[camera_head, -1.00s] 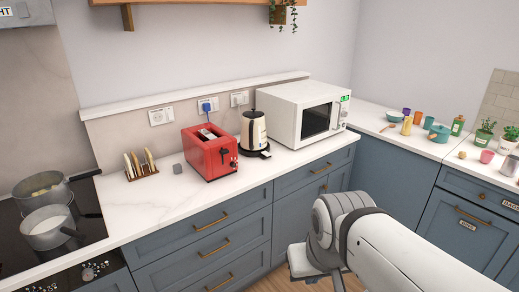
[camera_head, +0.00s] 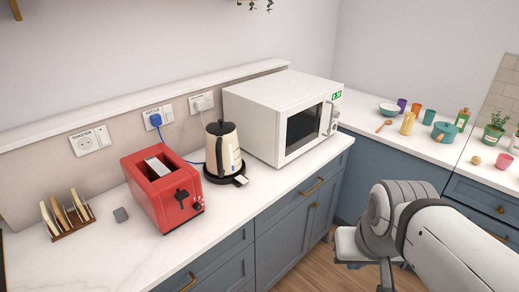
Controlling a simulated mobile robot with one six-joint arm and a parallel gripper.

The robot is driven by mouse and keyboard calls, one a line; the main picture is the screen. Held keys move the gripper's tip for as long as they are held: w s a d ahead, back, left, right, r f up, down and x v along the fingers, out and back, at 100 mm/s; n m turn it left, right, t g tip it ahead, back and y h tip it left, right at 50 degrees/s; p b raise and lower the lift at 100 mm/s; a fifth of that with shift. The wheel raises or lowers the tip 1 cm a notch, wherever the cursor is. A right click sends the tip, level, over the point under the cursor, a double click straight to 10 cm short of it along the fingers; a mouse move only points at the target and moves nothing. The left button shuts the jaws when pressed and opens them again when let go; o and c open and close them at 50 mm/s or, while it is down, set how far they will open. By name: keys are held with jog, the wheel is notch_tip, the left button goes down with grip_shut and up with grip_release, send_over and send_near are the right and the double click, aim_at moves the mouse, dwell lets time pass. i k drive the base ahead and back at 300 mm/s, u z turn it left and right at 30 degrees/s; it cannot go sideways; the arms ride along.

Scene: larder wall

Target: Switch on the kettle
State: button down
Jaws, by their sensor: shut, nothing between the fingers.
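The kettle (camera_head: 223,148) is cream with a black handle, lid and spout edge. It stands upright on a black base on the white counter, between the toaster and the microwave. A small pale tab (camera_head: 240,181) sticks out at the front of the base; I cannot tell its position. On the wall behind, a socket plate (camera_head: 158,117) labelled KETTLE holds a blue plug (camera_head: 153,120) with a blue cord running down toward the kettle. A rocker switch (camera_head: 167,113) is beside the plug; its state is too small to tell.
A red toaster (camera_head: 165,190) stands close left of the kettle, and a white microwave (camera_head: 283,117) close right. A toast rack (camera_head: 69,216) is at left. More socket plates (camera_head: 90,141) flank the kettle's. The counter front is clear.

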aim_at(240, 178)
jog(key=u, duration=0.25)
jog(key=i, duration=1.2)
jog(key=u, duration=0.65)
